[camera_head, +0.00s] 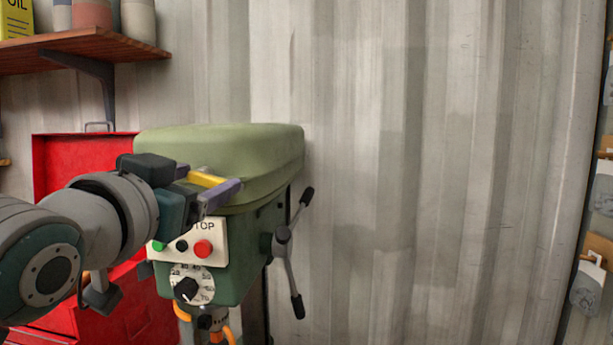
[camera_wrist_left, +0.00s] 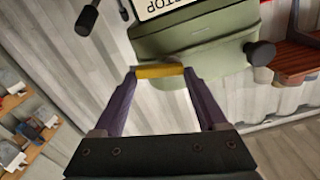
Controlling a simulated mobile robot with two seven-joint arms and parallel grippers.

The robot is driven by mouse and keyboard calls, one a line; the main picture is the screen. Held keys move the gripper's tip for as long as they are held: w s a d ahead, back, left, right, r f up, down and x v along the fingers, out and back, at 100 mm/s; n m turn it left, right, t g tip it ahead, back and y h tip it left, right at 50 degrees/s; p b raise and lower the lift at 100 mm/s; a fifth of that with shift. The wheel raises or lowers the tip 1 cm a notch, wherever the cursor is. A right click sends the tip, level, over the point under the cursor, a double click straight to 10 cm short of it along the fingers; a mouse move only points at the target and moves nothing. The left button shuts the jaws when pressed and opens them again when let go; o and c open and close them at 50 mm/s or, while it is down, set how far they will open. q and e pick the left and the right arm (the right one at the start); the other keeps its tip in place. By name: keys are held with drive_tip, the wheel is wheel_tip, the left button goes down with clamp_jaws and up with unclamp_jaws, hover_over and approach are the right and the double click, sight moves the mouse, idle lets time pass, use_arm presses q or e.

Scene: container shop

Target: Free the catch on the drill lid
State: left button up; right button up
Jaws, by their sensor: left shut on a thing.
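The drill's pale green lid (camera_head: 225,152) sits on top of the darker green drill head (camera_head: 240,280), in front of the corrugated wall. It appears down in place. The yellow catch (camera_head: 205,179) is at the lid's front edge, above the white button panel (camera_head: 218,243). My left gripper (camera_head: 213,180) reaches in from the left with its purple fingers on either side of the catch, shut on it. In the left wrist view the yellow catch (camera_wrist_left: 160,71) spans between the fingertips, beside the green lid (camera_wrist_left: 205,50). My right gripper is not in view.
A red metal cabinet (camera_head: 60,155) stands behind and left of the drill. A wooden shelf (camera_head: 80,48) with tins hangs above it. The drill's black-knobbed feed handle (camera_head: 284,240) sticks out on the right. Beyond it the corrugated wall (camera_head: 440,170) is bare.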

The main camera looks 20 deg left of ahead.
use_arm(q)
drive_tip(key=shift+r+n, duration=0.15)
drive_tip(key=shift+n, duration=0.45)
drive_tip(key=o, duration=1.3)
